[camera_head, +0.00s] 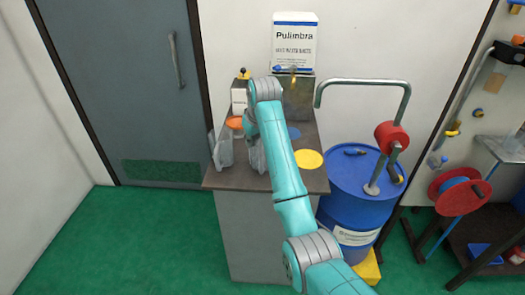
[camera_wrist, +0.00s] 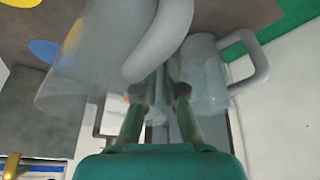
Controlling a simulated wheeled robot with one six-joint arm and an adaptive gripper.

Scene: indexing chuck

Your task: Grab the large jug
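The large jug (camera_wrist: 85,65) is grey and translucent, filling the left of the wrist view; its thick curved handle crosses the top middle. In the head view the large jug (camera_head: 257,157) stands on the counter, partly behind my arm. A smaller-looking jug (camera_wrist: 207,78) with its own handle is at the right of the wrist view; in the head view this jug (camera_head: 222,150) is at the counter's left edge. My gripper (camera_wrist: 158,82) has its fingers apart, close to the large jug's handle. The handle covers the fingertips partly, and contact is unclear. My arm hides the gripper in the head view.
A box-shaped "Pulimbra" dispenser (camera_head: 295,45) stands at the back. A blue drum (camera_head: 345,205) with a bent pipe is right of the counter.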

